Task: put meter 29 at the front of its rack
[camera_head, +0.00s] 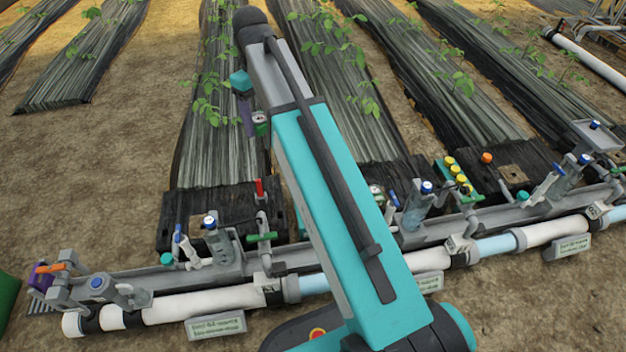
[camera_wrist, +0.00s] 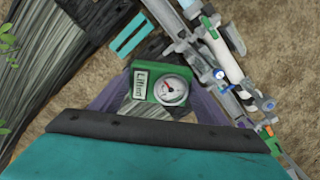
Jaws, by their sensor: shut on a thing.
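My gripper (camera_wrist: 158,98) is shut on a green meter (camera_wrist: 139,106) with a round white dial and a white label. The label's print is too blurred to read as a number. One purple finger shows on each side of the meter in the wrist view. In the head view my gripper (camera_head: 250,118) hangs in the air left of my teal arm, and the meter (camera_head: 261,129) shows small beside the purple finger. Another round gauge (camera_head: 376,190) shows at the right edge of my arm, partly hidden. I cannot make out which thing is the meter's rack.
A grey channel (camera_head: 190,274) with valves and blue-capped parts runs across the front, above white pipe (camera_head: 205,304). A green holder (camera_head: 446,173) with several yellow caps stands right of my arm. Dark boards (camera_head: 222,215) lie behind the channel. My arm hides the middle. Bare soil lies left.

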